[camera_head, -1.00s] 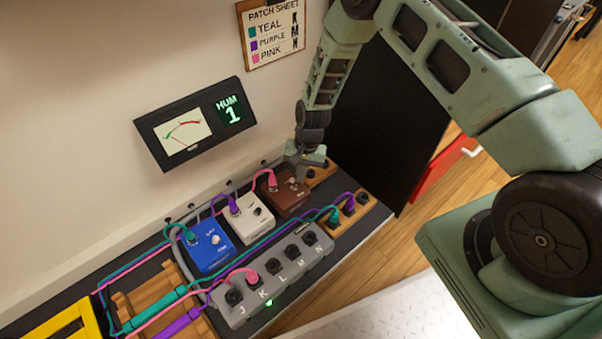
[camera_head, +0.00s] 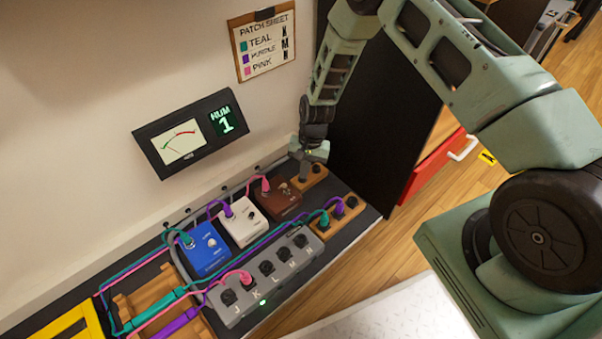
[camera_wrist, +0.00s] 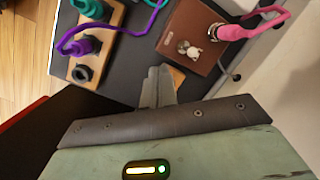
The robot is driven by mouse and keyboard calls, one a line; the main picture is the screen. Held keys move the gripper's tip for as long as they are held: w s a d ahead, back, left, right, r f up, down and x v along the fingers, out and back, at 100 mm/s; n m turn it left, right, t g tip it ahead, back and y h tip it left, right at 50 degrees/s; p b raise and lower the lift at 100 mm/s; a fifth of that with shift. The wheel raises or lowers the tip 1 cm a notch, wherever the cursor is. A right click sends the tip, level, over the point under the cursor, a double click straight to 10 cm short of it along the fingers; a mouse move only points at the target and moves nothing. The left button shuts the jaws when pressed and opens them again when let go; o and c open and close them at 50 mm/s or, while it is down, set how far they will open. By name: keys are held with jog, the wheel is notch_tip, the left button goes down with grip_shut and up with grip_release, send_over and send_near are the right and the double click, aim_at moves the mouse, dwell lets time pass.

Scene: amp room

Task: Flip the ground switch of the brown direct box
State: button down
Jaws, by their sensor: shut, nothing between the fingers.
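The brown direct box (camera_head: 277,201) sits on the dark bench at the far end of a row of boxes, with a pink plug (camera_head: 265,184) in it. Its small metal switch (camera_wrist: 190,49) shows in the wrist view on the top of the brown box (camera_wrist: 181,67), beside the pink plug (camera_wrist: 232,32). I cannot tell the switch's position for sure. My gripper (camera_head: 304,178) is just beyond the brown box, above its far side and apart from the switch. In the wrist view my gripper's fingers (camera_wrist: 158,83) are together and hold nothing.
A white box (camera_head: 241,222) and a blue box (camera_head: 205,250) stand beside it. A grey strip of jacks (camera_head: 262,283) and a wooden jack block (camera_head: 338,217) lie in front with cables. The wall meter (camera_head: 190,133) reads HUM 1. A dark panel (camera_head: 375,125) stands close to my arm.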

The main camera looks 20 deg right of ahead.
jog(key=w+r+p, duration=0.2)
jog(key=w+r, duration=0.1)
jog(key=r, duration=0.4)
jog(key=shift+w+d+r, duration=0.15)
jog(key=shift+w+r, duration=0.1)
jog(key=shift+w, duration=0.1)
jog(key=s+a+r+n, duration=0.2)
jog(key=s+a+r, duration=0.2)
jog(key=r, duration=0.3)
jog(key=s+a+r+n, duration=0.2)
jog(key=s+a+r, duration=0.2)
jog(key=r, duration=0.3)
jog(key=s+a+r+n, duration=0.2)
jog(key=s+a+r, duration=0.2)
jog(key=r, duration=0.3)
jog(key=s+d+r+n+t+h, duration=0.1)
jog(key=s+r+n, duration=0.35)
jog(key=s, duration=0.65)
jog(key=s+d+r+n+h, duration=0.1)
jog(key=s+r+n, duration=0.2)
jog(key=s+r, duration=0.5)
notch_tip(320, 180, up, 30)
jog(key=s+p, duration=0.2)
jog(key=p, duration=3)
jog(key=shift+s+d+r+p, duration=0.15)
jog(key=shift+s+r+p, duration=0.05)
jog(key=shift+p, duration=0.1)
